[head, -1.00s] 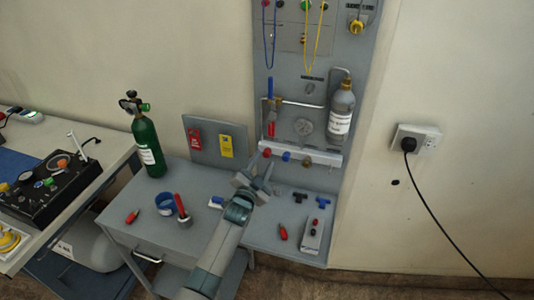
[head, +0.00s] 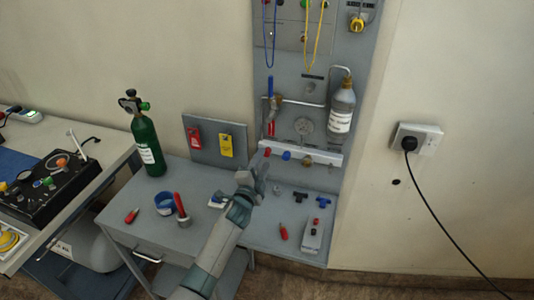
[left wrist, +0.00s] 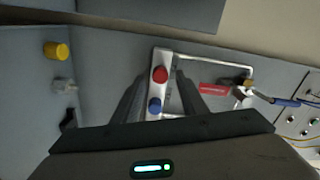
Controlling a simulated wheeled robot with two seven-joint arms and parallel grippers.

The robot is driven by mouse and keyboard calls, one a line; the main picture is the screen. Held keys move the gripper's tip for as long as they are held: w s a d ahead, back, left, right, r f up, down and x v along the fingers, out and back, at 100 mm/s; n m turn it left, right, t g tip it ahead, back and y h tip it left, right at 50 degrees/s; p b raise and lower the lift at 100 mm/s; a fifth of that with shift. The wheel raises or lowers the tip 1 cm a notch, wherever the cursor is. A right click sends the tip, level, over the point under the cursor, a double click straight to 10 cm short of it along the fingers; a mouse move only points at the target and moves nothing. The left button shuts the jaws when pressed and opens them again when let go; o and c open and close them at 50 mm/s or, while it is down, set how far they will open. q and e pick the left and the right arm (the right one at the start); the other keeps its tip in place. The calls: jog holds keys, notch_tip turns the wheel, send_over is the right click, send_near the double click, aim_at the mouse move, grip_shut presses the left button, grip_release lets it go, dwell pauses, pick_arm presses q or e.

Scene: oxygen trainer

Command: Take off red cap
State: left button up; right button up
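The red cap (head: 267,151) is at the left end of a pale manifold bar (head: 325,157) on the grey panel. A blue cap (head: 286,155) and a brownish cap (head: 307,161) are further right on the bar. My left gripper (head: 259,168) is just in front of and below the red cap. In the left wrist view its two fingers (left wrist: 159,80) are spread apart, with the red cap (left wrist: 160,74) between their tips and the blue cap (left wrist: 154,105) nearer the palm. I cannot tell whether the fingers touch the red cap. My right gripper is not in view.
A grey bottle (head: 341,110) hangs above the bar's right end. A green cylinder (head: 148,145), a blue ring (head: 165,203) and a red-handled tool (head: 181,209) stand on the grey table left of my arm. Black and blue fittings (head: 300,197) lie to its right.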

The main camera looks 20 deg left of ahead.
pick_arm(q)
jog(key=m, duration=0.2)
jog(key=shift+m, duration=0.7)
jog(key=shift+m+b, duration=0.3)
jog(key=shift+m, duration=1.4)
jog(key=m, duration=0.3)
jog(key=shift+m, duration=0.3)
